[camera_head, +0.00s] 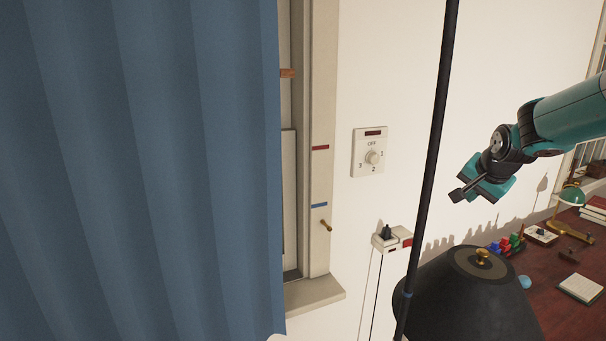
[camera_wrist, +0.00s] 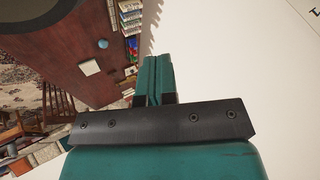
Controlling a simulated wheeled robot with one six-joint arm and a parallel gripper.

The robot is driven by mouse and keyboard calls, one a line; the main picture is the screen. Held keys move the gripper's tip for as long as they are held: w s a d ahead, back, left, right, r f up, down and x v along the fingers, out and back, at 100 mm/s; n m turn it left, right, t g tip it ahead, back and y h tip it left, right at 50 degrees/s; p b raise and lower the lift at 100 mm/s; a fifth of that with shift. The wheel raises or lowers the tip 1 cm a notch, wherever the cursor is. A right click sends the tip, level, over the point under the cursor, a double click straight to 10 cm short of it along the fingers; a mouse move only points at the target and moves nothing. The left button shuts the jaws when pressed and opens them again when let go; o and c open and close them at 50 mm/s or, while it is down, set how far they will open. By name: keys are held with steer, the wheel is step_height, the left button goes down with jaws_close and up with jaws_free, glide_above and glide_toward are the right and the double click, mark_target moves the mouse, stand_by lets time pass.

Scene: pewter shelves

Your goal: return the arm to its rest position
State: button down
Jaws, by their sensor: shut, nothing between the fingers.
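My arm (camera_head: 572,112) reaches in from the right edge of the head view, teal with dark joints. My gripper (camera_head: 457,195) is at its end, in front of the white wall and above the dark lampshade. In the wrist view my gripper (camera_wrist: 155,62) shows its two teal fingers side by side, pressed together with nothing between them. It touches nothing that I can see.
A black pole (camera_head: 432,150) stands left of my gripper. A dark lampshade (camera_head: 470,300) is below. A red-brown desk (camera_head: 560,310) holds a green lamp (camera_head: 572,195) and small items. A dial (camera_head: 371,157) and blue curtain (camera_head: 140,170) are left.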

steer(key=s+a+f+n, duration=0.1)
steer(key=s+a, duration=0.1)
steer(key=s, duration=0.2)
steer(key=s+a+f+n+g, duration=0.1)
steer(key=s+a+n, duration=0.1)
steer(key=s, duration=0.3)
steer(key=s+a+f+n+g, duration=0.1)
steer(key=s+a+n, duration=0.1)
steer(key=s, duration=0.2)
steer(key=shift+s+y, duration=0.3)
steer(key=s+a+f+n+g, duration=0.1)
steer(key=s+a+f+n, duration=0.15)
steer(key=s, duration=0.55)
steer(key=s+a+f+n+g, duration=0.1)
steer(key=s+f+n+g, duration=0.15)
steer(key=s, duration=0.65)
steer(key=s+a+f+n+y+b, duration=0.1)
steer(key=s+a+f+n+b, duration=0.1)
steer(key=a+b, duration=0.3)
steer(key=s+a+f+n+g+y+b, duration=0.1)
steer(key=s+a+f+n+b, duration=0.1)
steer(key=s+a+b, duration=0.2)
steer(key=s+a+f+n+y+b, duration=0.2)
steer(key=s+a+f+n+b, duration=0.1)
steer(key=a+b, duration=0.2)
steer(key=shift+s+a+g+b, duration=0.3)
steer(key=shift+s+g+b, duration=0.05)
steer(key=shift+b, duration=0.9)
steer(key=shift+a, duration=0.1)
